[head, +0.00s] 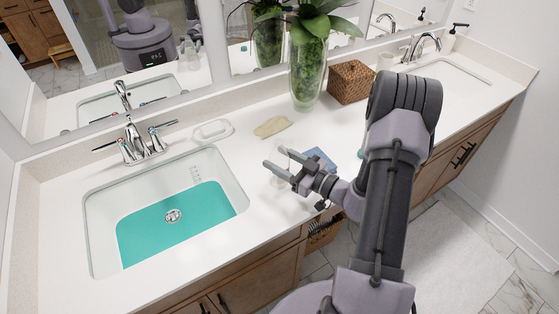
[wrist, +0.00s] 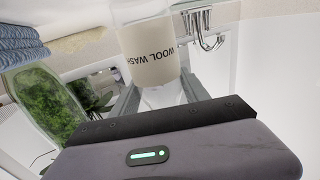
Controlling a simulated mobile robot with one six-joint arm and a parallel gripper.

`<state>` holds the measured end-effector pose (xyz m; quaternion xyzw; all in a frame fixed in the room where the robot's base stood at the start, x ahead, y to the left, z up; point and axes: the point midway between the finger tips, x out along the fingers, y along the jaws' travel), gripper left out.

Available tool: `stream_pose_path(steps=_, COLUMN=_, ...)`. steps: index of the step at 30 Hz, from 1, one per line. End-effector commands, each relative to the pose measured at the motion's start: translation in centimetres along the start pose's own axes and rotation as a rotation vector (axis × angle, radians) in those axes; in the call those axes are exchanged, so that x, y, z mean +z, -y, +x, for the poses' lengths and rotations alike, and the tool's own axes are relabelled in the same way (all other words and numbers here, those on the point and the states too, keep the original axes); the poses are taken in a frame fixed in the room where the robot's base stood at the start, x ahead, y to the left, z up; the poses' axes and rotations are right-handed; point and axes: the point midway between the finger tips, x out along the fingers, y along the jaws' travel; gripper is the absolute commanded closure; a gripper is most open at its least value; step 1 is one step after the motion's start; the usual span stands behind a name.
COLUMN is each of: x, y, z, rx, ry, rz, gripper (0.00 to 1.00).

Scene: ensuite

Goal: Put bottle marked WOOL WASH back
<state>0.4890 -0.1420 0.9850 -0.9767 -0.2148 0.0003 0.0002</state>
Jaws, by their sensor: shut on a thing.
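The WOOL WASH bottle (wrist: 150,62) is a clear bottle with a cream label, seen upside down in the wrist view. It stands between the two fingers of my gripper (wrist: 162,97), which is shut on it. In the head view my gripper (head: 283,167) is over the counter, just right of the near sink. The bottle there is pale and see-through and partly hidden by the fingers. I cannot tell whether its base touches the counter.
The near sink (head: 165,225) holds teal liquid. A soap dish (head: 212,131), a tan cloth (head: 273,126), a folded blue cloth (head: 320,160), a glass vase with a plant (head: 307,75) and a wicker box (head: 350,82) stand on the white counter. A faucet (head: 138,145) is behind the sink.

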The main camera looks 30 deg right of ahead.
Motion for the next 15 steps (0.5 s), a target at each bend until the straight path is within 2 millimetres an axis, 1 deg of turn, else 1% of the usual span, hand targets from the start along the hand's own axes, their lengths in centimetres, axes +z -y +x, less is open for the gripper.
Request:
stream_pose_path(steps=2, x=0.21, y=0.00, z=-0.01, rx=0.000, ry=0.000, rz=0.001, gripper=0.94)
stream_pose_path(steps=3, x=0.16, y=0.01, z=-0.01, rx=0.000, ry=0.000, rz=0.000, gripper=0.39)
stream_pose_path(steps=5, x=0.16, y=0.01, z=-0.01, rx=0.000, ry=0.000, rz=0.000, gripper=0.27)
stream_pose_path(steps=6, x=0.15, y=0.01, z=-0.01, rx=0.000, ry=0.000, rz=0.000, gripper=0.25)
stream_pose_path(steps=15, x=-0.03, y=0.00, z=-0.02, rx=0.000, ry=0.000, rz=-0.001, gripper=0.25)
